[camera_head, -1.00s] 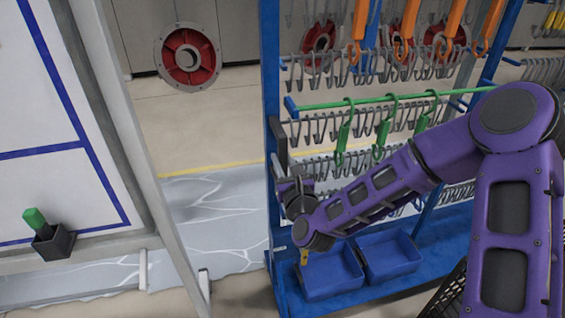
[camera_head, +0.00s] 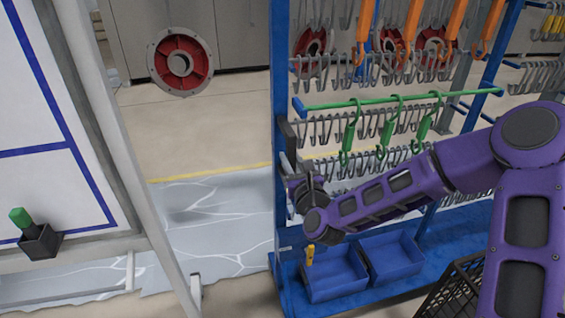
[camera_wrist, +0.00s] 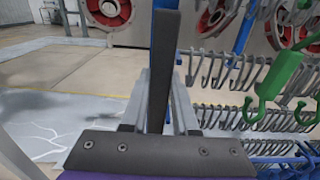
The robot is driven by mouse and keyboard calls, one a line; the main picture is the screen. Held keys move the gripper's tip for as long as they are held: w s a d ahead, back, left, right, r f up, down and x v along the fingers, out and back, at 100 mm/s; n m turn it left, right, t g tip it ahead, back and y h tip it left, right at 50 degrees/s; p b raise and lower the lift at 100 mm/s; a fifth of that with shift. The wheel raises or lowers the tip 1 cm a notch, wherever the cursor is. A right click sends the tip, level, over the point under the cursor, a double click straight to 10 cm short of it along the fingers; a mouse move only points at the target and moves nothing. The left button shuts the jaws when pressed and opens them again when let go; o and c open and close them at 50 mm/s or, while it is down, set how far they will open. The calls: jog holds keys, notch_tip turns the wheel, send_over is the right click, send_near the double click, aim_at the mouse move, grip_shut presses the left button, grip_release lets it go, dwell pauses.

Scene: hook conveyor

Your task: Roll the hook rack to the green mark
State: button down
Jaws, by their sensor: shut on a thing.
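The hook rack has a tall blue frame (camera_head: 283,75) with several rows of grey hooks, on the right half of the head view. Green hooks (camera_head: 348,135) and orange hooks (camera_head: 410,22) hang on it. A dark upright bar (camera_head: 287,137) is on its left post; the bar (camera_wrist: 165,50) stands upright in the middle of the wrist view. My gripper (camera_head: 290,181) is shut on this bar, with a grey finger on each side in the wrist view (camera_wrist: 163,85). I see no green mark on the floor in either view.
A white board (camera_head: 40,110) on a grey frame stands close on the left, with a green pen in a black holder (camera_head: 40,241). Pale grey floor (camera_head: 215,225) lies between board and rack, edged by a yellow line. A black basket (camera_head: 455,290) is at lower right.

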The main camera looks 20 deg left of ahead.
jog(key=w+d, duration=0.3)
jog(key=d, duration=0.3)
jog(key=shift+w, duration=0.3)
jog(key=shift+a+r, duration=0.1)
jog(key=shift+a, duration=0.05)
jog(key=c, duration=0.8)
grip_release()
jog(key=shift+o, duration=0.6)
jog(key=p+v, duration=1)
jog(key=v, duration=0.7)
jog(key=shift+s, duration=0.25)
